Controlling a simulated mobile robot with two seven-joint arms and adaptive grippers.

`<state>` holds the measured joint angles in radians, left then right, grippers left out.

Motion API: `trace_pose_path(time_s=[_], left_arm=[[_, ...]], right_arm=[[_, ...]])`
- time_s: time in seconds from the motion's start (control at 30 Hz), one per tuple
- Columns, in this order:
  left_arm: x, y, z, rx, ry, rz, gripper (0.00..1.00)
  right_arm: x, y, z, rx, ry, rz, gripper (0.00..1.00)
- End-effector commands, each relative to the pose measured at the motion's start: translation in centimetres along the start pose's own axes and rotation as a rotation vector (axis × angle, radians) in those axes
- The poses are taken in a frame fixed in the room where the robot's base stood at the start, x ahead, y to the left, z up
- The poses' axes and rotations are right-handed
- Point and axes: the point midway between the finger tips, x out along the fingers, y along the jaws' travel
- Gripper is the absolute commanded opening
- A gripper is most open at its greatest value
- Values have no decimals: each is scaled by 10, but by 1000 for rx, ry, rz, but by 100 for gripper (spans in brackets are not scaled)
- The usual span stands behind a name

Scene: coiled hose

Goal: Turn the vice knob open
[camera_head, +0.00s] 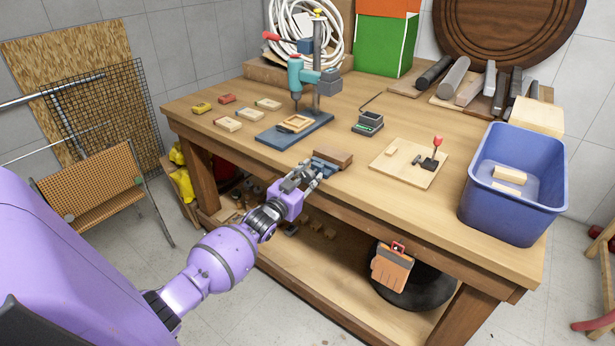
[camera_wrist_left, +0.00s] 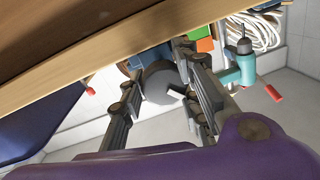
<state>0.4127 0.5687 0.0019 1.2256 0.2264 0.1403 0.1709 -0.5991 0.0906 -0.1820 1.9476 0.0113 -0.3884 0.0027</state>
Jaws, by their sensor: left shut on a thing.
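The vice (camera_head: 326,164) is a small blue-grey clamp at the front edge of the workbench, with a brown wooden block (camera_head: 334,153) at its top. Its knob, a dark grey round piece (camera_wrist_left: 160,80), faces my left gripper in the left wrist view. My left gripper (camera_head: 309,178) reaches the vice from the front left. Its two fingers stand on either side of the knob and are shut on it. In the head view the fingers mostly hide the knob. The blue vice body (camera_wrist_left: 137,62) shows behind it in the wrist view. My right gripper is not in view.
A teal drill press (camera_head: 300,78) stands behind the vice. A board with a red-knobbed lever (camera_head: 436,144) and a blue bin (camera_head: 512,200) lie to the right. A coiled white hose (camera_head: 283,30) is at the back. The bench edge (camera_head: 377,203) runs beside the gripper.

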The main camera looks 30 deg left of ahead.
Motion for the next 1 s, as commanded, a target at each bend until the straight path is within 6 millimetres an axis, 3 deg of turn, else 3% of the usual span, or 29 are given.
trace_pose_path(time_s=[0.6,1.0], left_arm=[[-2,4,3,-578,-66,15,4],[-1,2,2,-857,-91,19,4]], right_arm=[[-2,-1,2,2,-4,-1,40],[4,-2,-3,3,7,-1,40]])
